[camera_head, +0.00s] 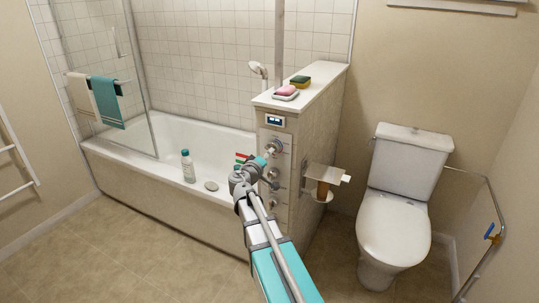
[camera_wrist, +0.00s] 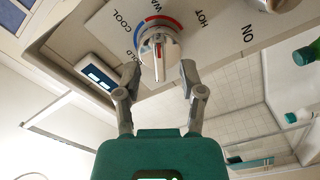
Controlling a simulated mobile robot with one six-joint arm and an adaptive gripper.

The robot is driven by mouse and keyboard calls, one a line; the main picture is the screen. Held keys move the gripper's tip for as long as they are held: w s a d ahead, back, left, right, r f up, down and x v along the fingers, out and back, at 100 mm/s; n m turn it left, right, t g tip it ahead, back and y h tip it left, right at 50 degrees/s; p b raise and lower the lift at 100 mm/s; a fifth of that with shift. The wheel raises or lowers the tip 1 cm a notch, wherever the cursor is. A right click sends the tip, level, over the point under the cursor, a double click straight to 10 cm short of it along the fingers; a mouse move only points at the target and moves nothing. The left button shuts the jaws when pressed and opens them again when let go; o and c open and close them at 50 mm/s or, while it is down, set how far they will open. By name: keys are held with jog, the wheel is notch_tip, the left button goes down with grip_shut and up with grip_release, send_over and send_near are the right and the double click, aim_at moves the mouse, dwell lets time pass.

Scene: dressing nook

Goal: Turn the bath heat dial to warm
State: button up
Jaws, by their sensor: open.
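The bath heat dial (camera_wrist: 158,50) is a round silver knob with a blue and red arc on a pale panel (camera_wrist: 215,55). COOL, HOT and ON can be read; other words are partly cut off or hidden. A red mark shows on the knob, but I cannot tell which setting it indicates. My gripper (camera_wrist: 160,72) is open, its two fingers on either side of the dial's near edge; contact is unclear. In the head view, my gripper (camera_head: 268,153) is close to the upper dial (camera_head: 278,144), partly covering the panel.
A small display (camera_head: 275,120) sits above the dials, with more knobs below. Soap (camera_head: 286,91) and a sponge (camera_head: 300,81) lie on the ledge. A bottle (camera_head: 188,166) stands on the bath rim (camera_head: 140,158). A paper holder (camera_head: 322,178) juts out beside the panel, near the toilet (camera_head: 393,230).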

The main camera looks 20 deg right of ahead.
jog(key=v, duration=1)
jog(key=shift+s+d, duration=0.1)
jog(key=shift+d, duration=0.05)
jog(key=s+a+f+m+g+y, duration=0.25)
jog(key=s+f+g+y, duration=0.55)
jog(key=f, duration=0.5)
jog(key=s+a+f+g+y, duration=0.3)
jog(key=s+a+f+y, duration=0.3)
jog(key=s+a, duration=0.35)
notch_tip(320, 180, up, 16)
jog(key=a+p, duration=0.1)
jog(key=p, duration=1.4)
jog(key=shift+a+f+n, duration=0.15)
jog(key=shift+a+n, duration=0.05)
jog(key=shift+n, duration=0.25)
